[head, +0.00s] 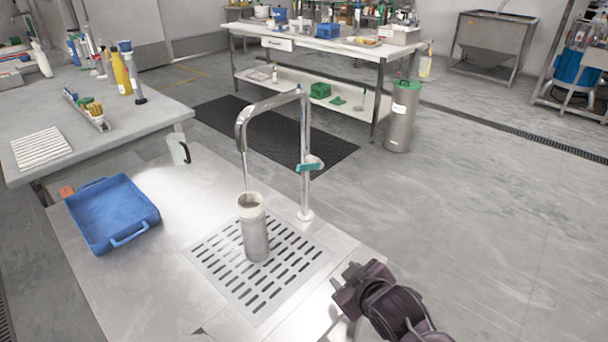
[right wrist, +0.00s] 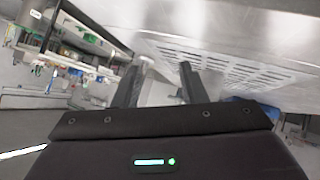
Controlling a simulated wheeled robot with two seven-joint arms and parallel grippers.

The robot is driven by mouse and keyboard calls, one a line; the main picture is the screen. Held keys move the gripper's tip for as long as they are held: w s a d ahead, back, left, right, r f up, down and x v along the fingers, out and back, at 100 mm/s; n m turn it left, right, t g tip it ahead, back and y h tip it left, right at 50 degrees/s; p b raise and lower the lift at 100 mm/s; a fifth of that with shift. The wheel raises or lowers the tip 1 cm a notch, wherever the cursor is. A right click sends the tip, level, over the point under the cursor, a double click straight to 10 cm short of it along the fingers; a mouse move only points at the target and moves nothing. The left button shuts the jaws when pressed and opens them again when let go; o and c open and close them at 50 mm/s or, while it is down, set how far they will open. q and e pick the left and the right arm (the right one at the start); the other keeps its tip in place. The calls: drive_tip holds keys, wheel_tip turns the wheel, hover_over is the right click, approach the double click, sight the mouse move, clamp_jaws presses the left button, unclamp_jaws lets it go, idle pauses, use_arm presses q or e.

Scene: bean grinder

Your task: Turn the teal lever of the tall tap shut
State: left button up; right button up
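The tall tap (head: 305,130) is a chrome gooseneck standing at the right edge of the slotted drain plate. Its teal lever (head: 309,167) sits partway up the upright and points sideways. A thin stream, seemingly water, runs from the spout down to a grey cylindrical container (head: 255,235) standing upright on the plate. My right gripper (head: 345,288) is at the lower right, below and apart from the lever. In the right wrist view its two fingers (right wrist: 158,82) are spread with nothing between them. The tap is not clearly visible there. My left gripper is not in view.
The drain plate (head: 215,262) is set in a steel counter; it also shows in the right wrist view (right wrist: 225,68). A blue tray (head: 110,212) and a clear jug (head: 179,151) are on the left. A steel bin with a green lid (head: 400,120) stands behind. The space right of the tap is clear.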

drive_tip(key=w+a+r+n+t+y, duration=0.3)
drive_tip(key=w+a+r+n+y, duration=0.2)
drive_tip(key=w+r+n, duration=0.5)
drive_tip(key=n+y, duration=0.4)
drive_tip(key=y, duration=0.1)
approach(305, 168)
drive_tip(key=shift+g, duration=0.3)
drive_tip(key=x, duration=0.4)
drive_tip(key=shift+w+a+r, duration=0.2)
drive_tip(key=shift+w, duration=0.1)
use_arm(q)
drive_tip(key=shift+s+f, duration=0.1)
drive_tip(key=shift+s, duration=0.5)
use_arm(e)
drive_tip(key=x, duration=0.7)
drive_tip(key=shift+w+a, duration=0.2)
drive_tip(key=shift+c, duration=0.5)
clamp_jaws()
